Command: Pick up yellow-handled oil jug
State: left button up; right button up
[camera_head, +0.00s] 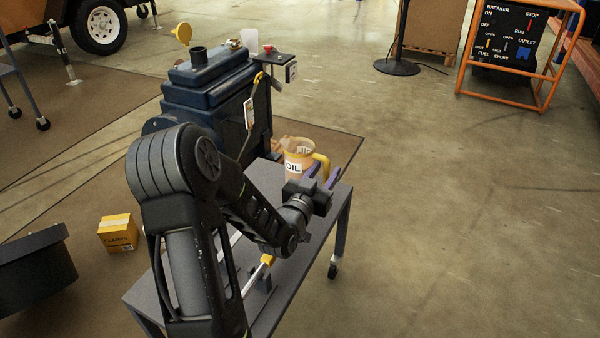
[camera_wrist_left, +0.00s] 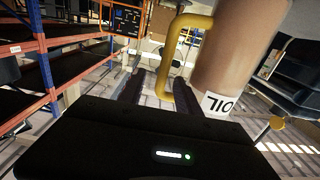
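The oil jug (camera_head: 293,170) is translucent amber with a white OIL label and a yellow handle (camera_head: 324,163). It stands on the far end of the grey cart (camera_head: 252,187), handle to the right. My left gripper (camera_head: 323,174) is just in front of the handle side, its two fingers apart. In the left wrist view the jug body (camera_wrist_left: 232,55) fills the right, and its handle (camera_wrist_left: 170,60) hangs close by the right finger. The gripper (camera_wrist_left: 147,88) looks open and empty; whether the fingers touch the handle is unclear. My right gripper is out of view.
A dark blue generator-like unit (camera_head: 180,97) with a yellow cap and hanging tag stands left of the jug. A yellow box (camera_head: 118,233) lies on the floor left. An orange-framed control panel (camera_head: 510,45) stands back right. Floor right of the cart is clear.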

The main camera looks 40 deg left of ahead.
pick_arm(q)
jog(key=b+x, duration=0.2)
jog(key=x, duration=0.3)
jog(key=shift+a+r, duration=0.1)
jog(key=shift+a, duration=0.05)
dwell(0.5)
grip_shut()
dwell(1.2)
jog(key=shift+r, duration=0.1)
